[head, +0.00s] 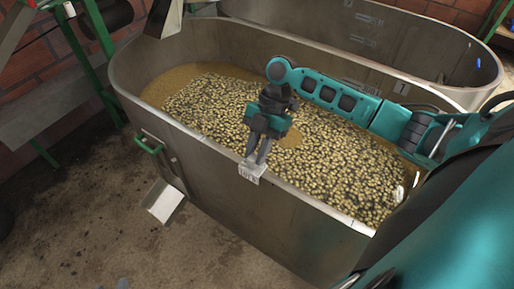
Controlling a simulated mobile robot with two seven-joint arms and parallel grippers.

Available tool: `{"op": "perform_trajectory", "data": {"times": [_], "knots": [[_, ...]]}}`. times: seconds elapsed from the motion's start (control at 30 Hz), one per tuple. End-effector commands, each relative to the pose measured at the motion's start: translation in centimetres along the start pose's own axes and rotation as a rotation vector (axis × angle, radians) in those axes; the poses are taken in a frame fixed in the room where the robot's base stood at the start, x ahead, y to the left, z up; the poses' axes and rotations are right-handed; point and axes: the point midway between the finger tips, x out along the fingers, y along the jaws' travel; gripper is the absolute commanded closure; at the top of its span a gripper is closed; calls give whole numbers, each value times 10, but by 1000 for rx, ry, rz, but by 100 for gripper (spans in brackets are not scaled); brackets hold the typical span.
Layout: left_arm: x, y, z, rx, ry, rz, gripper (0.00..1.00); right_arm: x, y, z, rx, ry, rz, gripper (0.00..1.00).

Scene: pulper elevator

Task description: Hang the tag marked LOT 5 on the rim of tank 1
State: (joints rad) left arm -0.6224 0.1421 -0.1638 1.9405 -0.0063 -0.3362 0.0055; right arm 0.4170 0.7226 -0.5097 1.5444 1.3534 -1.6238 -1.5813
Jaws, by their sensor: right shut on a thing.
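My right gripper (257,156) reaches over the near tank and points down at its front rim. It is shut on a small pale tag (251,173). The tag overlaps the front rim in the picture; I cannot tell whether it hangs on the rim or is only held against it. Its print is too small to read. The near tank (225,195) is an oblong metal vat full of pale beans in brownish liquid. My left gripper is not in view.
A second metal tank (430,50) stands behind the near one. A green handle (150,145) and a metal chute (163,200) are on the near tank's left front. A green frame (90,50) stands at the left. The floor in front is clear.

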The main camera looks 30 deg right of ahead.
Motion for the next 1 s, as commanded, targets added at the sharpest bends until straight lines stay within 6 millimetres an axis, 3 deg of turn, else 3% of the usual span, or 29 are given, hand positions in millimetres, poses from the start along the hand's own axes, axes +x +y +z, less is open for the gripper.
{"op": "perform_trajectory", "data": {"times": [0.17,0.2,0.5,0.77,0.87,1.0], "knots": [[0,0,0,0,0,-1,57,0,0,0,0,1,0,100],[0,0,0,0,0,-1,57,0,0,0,0,1,0,75],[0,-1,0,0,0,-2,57,0,0,0,0,1,0,48],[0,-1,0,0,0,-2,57,-2,0,0,0,0,0,48],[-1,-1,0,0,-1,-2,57,-11,0,0,0,0,0,48],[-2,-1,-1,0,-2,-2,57,-37,0,0,0,-3,2,48]]}}
